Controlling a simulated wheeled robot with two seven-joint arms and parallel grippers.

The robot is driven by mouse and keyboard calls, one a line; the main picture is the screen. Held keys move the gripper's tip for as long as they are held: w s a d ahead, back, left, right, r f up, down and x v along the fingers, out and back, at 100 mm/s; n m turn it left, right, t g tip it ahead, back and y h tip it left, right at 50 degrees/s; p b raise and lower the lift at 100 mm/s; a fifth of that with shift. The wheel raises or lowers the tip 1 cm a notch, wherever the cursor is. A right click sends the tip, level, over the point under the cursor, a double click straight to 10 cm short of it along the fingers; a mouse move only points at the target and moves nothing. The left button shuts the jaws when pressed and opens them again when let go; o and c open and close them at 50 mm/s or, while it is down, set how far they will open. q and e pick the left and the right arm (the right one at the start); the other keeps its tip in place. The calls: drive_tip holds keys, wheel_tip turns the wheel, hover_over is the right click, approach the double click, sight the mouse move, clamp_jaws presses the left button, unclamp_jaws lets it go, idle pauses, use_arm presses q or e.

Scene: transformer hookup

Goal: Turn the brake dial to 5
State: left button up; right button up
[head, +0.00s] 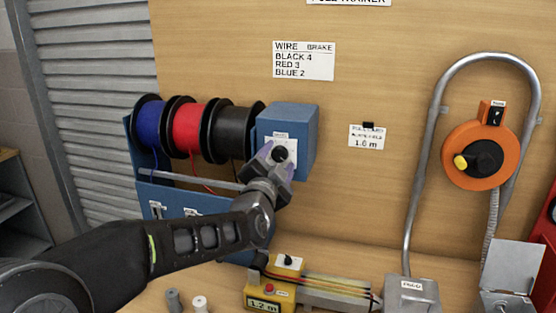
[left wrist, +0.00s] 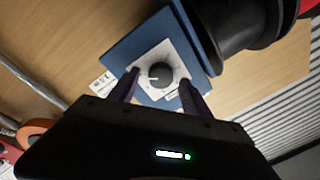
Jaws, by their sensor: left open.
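The brake dial (head: 280,154) is a black round knob on a white scale plate on the front of a blue box (head: 296,125). In the left wrist view the dial (left wrist: 160,75) shows a white pointer mark toward the left of the picture; the scale numbers are too small to read. My left gripper (head: 273,158) is open in front of the dial. In the left wrist view its two fingers (left wrist: 158,88) stand on either side of the dial; I cannot tell whether they touch it. My right gripper is not in view.
Blue (head: 149,124), red (head: 188,128) and black (head: 236,132) wire spools stand left of the box. A sign (head: 304,61) reads BLACK 4, RED 3, BLUE 2. An orange reel (head: 480,155) hangs at right. A yellow device (head: 268,291) reading 1.2 m sits below.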

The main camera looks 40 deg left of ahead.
use_arm(q)
drive_tip(key=b+v, duration=0.1)
drive_tip(key=v, duration=0.6)
drive_tip(key=shift+s, duration=0.25)
drive_tip(key=shift+d+f, duration=0.1)
drive_tip(key=shift+d, duration=0.05)
